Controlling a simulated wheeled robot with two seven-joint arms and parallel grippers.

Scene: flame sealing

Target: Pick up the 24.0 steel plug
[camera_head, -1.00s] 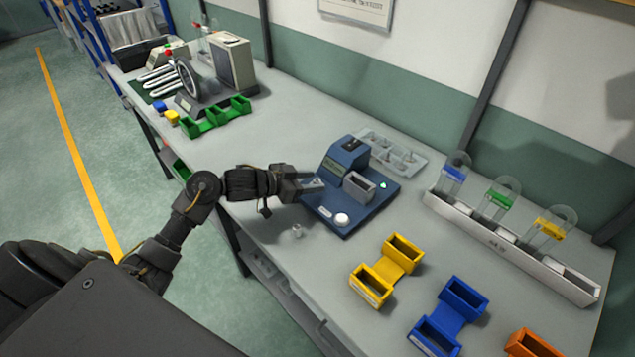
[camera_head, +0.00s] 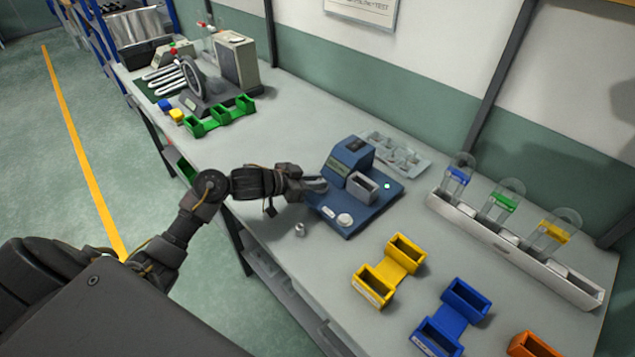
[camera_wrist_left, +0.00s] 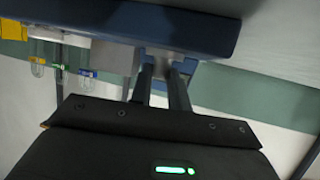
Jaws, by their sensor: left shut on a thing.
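My left gripper (camera_head: 320,185) is at the left edge of the blue instrument (camera_head: 337,208), a flat base with a raised display block and a grey slotted box (camera_head: 361,187). In the left wrist view, its two dark fingers (camera_wrist_left: 166,68) are shut on a small grey metal-looking piece, mostly hidden between the tips; I cannot read its size. The blue base (camera_wrist_left: 120,28) lies beyond them there. A small steel plug (camera_head: 299,229) stands alone on the bench in front of the instrument, apart from the gripper; no marking is legible. My right gripper is out of view.
A clear tray (camera_head: 421,163) lies behind the instrument. Yellow (camera_head: 405,260), blue (camera_head: 452,312) and orange (camera_head: 530,345) bins stand to the right. A white rack (camera_head: 510,249) with colour-banded clear vessels runs along the back. Bare bench lies left of the instrument.

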